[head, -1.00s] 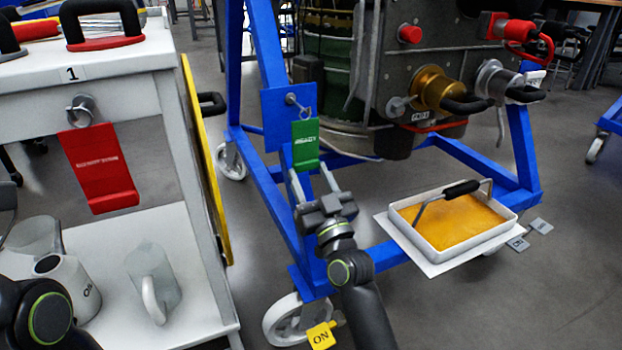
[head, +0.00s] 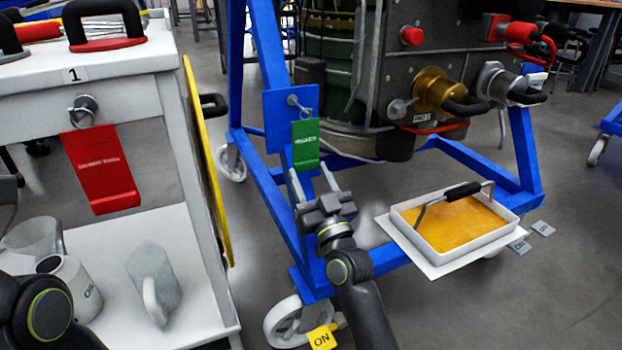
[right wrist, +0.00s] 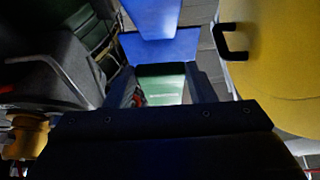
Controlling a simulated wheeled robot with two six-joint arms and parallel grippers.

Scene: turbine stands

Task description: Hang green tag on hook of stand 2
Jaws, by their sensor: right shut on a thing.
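The green tag (head: 306,144) hangs upright just in front of the blue plate (head: 277,134) on the blue stand (head: 268,60). A small metal hook (head: 293,100) sticks out of the plate, right at the tag's top loop. Whether the loop is around the hook or only beside it, I cannot tell. My right gripper (head: 310,172) is shut on the lower part of the tag from below. In the right wrist view the tag (right wrist: 160,88) shows between the fingers, with the blue plate behind it. My left gripper is out of view; only my left arm shows at lower left.
A white cart (head: 125,85) marked 1 stands left, with a red tag (head: 101,170) on its hook and jugs on its shelf. A yellow disc (head: 207,160) stands at its side. A tray (head: 452,228) sits right of my arm.

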